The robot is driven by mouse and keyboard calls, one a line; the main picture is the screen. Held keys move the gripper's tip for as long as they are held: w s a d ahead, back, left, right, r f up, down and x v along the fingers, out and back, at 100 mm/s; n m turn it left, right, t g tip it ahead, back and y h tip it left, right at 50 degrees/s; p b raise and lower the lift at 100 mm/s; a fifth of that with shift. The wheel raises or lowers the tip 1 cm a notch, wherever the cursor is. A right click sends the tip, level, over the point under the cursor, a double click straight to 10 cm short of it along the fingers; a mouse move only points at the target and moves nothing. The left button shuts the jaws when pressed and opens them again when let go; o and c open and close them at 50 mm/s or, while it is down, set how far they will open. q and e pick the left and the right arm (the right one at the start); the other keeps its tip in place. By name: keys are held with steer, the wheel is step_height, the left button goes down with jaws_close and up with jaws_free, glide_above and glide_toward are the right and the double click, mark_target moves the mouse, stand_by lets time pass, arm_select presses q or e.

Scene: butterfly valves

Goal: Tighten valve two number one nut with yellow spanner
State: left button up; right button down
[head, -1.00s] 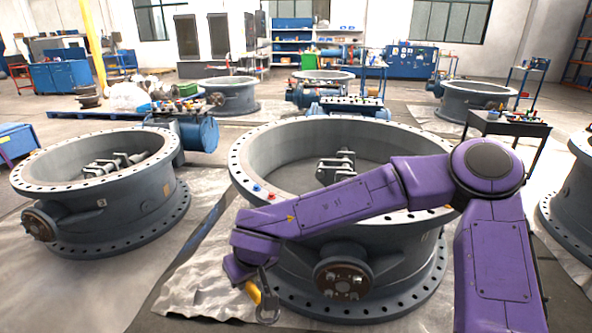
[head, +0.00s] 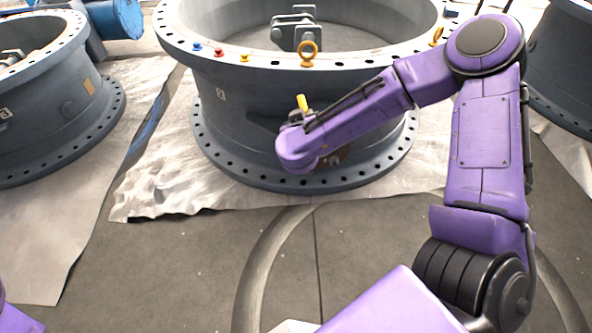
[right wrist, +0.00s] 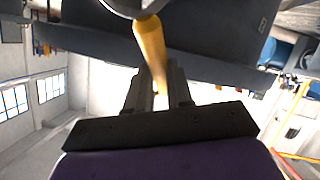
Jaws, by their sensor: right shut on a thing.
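Valve two (head: 221,125), a large grey ring body marked "2", stands in front of me in the head view. Its brown front hub (head: 343,157) is mostly hidden behind my right forearm, so the number one nut cannot be made out. My right gripper (right wrist: 160,90) is shut on the yellow handle of the spanner (right wrist: 150,42); the spanner's head runs out of the top of the right wrist view. In the head view the spanner's yellow part (head: 302,102) sticks up above my wrist, close to the valve's front wall. My left gripper is out of view.
Blue, red and yellow knobs (head: 218,53) and a yellow ring bolt (head: 308,54) sit on valve two's top flange. Another valve (head: 45,110) stands at left, and one (head: 565,80) at right. The floor in front is clear beyond a crumpled sheet (head: 160,185).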

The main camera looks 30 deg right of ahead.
step_height(320, 180, down, 13)
steer(key=w+a+n+t+y+b, duration=0.1)
steer(key=w+n+t+y+b, duration=0.1)
steer(key=n+t+b, duration=0.7)
arm_select(q)
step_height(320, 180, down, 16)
steer(key=b, duration=0.3)
arm_select(e)
steer(key=shift+w+d+r+m+t, duration=0.1)
steer(key=shift+w+d+m+t, duration=0.25)
steer(key=shift+w+m, duration=0.55)
steer(key=shift+w+d+m+t, duration=0.15)
steer(key=shift+w+d+m, duration=0.5)
steer(key=shift+w, duration=0.4)
steer(key=shift+w, duration=0.15)
steer(key=shift+w+d, duration=0.35)
steer(key=shift+w, duration=0.15)
steer(key=shift+w+d, duration=0.1)
steer(key=shift+w, duration=0.05)
steer(key=shift+w+d, duration=0.2)
steer(key=shift+w, duration=0.1)
